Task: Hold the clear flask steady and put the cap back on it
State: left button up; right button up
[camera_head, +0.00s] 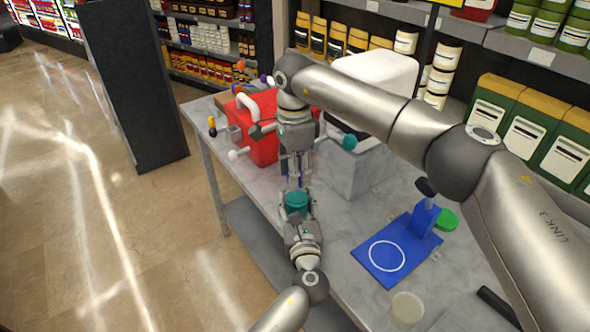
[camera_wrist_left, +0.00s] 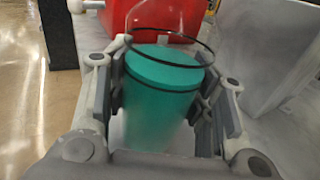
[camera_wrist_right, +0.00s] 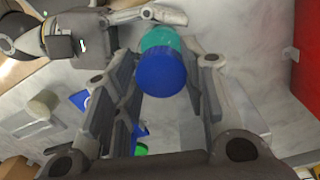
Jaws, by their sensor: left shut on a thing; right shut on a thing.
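The clear flask (camera_wrist_left: 160,95) with teal contents and dark rings stands upright between the fingers of my left gripper (camera_wrist_left: 168,80), which is shut on it. In the head view the flask's teal part (camera_head: 296,199) shows above that gripper (camera_head: 298,215). The blue cap (camera_wrist_right: 160,73) is between the fingers of my right gripper (camera_wrist_right: 160,85), which points down and is shut on it. In the right wrist view the cap overlaps the teal of the flask (camera_wrist_right: 160,39). The cap is outside the left wrist view. I cannot tell whether cap and flask touch.
A grey table (camera_head: 345,225) carries a red box (camera_head: 262,145) with handles and knobs behind the grippers, and a grey machine (camera_head: 362,165). A blue stand (camera_head: 420,226) with a white circle, a green disc (camera_head: 446,219) and a beige round piece (camera_head: 407,308) lie to the right.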

jog(key=shift+f, duration=0.55)
